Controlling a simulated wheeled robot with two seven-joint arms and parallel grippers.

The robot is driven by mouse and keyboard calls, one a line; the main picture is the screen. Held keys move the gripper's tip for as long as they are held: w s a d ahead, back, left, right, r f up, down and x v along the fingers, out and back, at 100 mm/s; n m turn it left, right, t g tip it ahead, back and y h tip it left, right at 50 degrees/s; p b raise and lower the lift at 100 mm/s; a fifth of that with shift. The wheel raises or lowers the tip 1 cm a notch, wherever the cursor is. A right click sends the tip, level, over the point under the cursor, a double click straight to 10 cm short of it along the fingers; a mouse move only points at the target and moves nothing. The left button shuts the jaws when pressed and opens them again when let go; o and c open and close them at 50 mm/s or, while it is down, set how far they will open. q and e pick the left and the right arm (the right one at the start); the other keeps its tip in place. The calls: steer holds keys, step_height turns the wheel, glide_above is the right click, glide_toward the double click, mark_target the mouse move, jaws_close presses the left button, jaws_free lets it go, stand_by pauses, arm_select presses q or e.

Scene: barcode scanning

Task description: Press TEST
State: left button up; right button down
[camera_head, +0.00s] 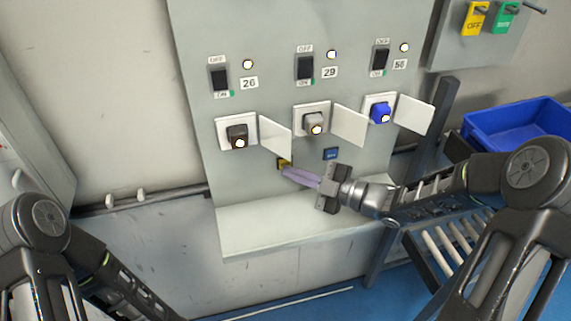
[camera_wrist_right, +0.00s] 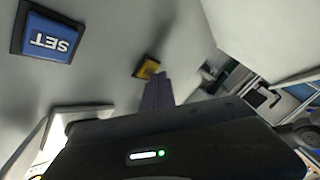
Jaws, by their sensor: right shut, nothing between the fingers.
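A small yellow button (camera_head: 284,163) sits low on the grey panel (camera_head: 262,190); its label is too small to read. It also shows in the right wrist view (camera_wrist_right: 147,68). A blue button (camera_head: 331,154) is to its right; in the wrist view this blue button (camera_wrist_right: 49,39) reads SET, upside down. My right gripper (camera_head: 287,171) is shut and empty, its purple fingertips at the yellow button's lower edge. I cannot tell whether they touch it. In the wrist view the fingers (camera_wrist_right: 157,92) point at the yellow button. My left gripper is out of view.
Above are three sockets with open white flaps (camera_head: 349,126) and rocker switches (camera_head: 305,68) labelled 26, 29 and 56. A pale ledge (camera_head: 265,232) juts out below the buttons. A blue crate (camera_head: 520,125) stands at right near a roller rack (camera_head: 450,245).

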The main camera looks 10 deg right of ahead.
steer(key=shift+w, duration=0.4)
stand_by(0.5)
stand_by(0.3)
steer(key=shift+s+b, duration=0.3)
steer(key=shift+s, duration=0.55)
steer(key=s, duration=0.5)
steer(key=shift+d, duration=0.15)
stand_by(0.7)
